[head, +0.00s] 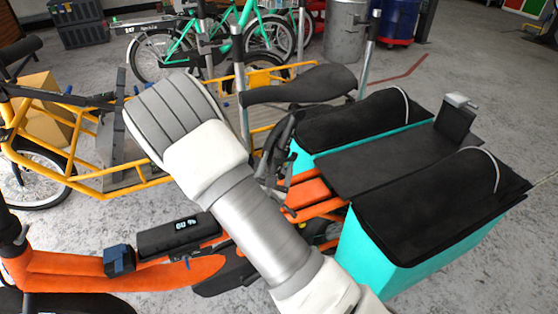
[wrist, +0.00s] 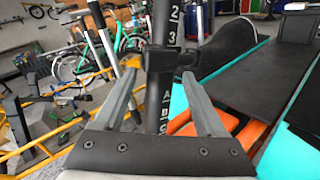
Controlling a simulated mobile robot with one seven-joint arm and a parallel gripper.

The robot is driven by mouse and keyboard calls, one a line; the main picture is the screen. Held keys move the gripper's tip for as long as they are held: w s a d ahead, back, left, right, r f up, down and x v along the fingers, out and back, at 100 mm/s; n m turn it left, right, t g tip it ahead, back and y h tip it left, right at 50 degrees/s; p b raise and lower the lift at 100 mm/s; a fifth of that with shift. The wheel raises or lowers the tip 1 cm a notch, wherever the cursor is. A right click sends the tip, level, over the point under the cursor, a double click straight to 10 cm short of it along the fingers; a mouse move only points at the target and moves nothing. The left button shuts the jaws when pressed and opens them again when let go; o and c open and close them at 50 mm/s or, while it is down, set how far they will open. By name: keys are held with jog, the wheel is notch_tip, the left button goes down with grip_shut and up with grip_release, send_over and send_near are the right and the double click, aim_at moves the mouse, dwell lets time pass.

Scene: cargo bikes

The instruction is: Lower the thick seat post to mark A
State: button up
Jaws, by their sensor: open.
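The thick seat post is a black tube (wrist: 163,28) with white marks, in the middle of the wrist view. The numbers 2 and 3 show on its upper part, and A and B lower down, with another letter partly hidden below. A black clamp or collar (wrist: 172,60) sits around it between the 3 and the A. My gripper (wrist: 160,78) is open, with one grey finger on each side of the post and gaps beside it. In the head view the black saddle (head: 300,84) shows beyond my arm, which hides the fingers and most of the post.
Turquoise panniers with black lids (head: 430,205) and a black rear deck (head: 390,155) lie to the right. The orange bike frame (head: 130,268) runs below my arm. A yellow cargo bike (head: 90,180) stands left. Metal posts (head: 239,75) rise behind. Grey floor is open at back right.

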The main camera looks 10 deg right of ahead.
jog(key=shift+x, duration=1.25)
grip_shut()
dwell(0.5)
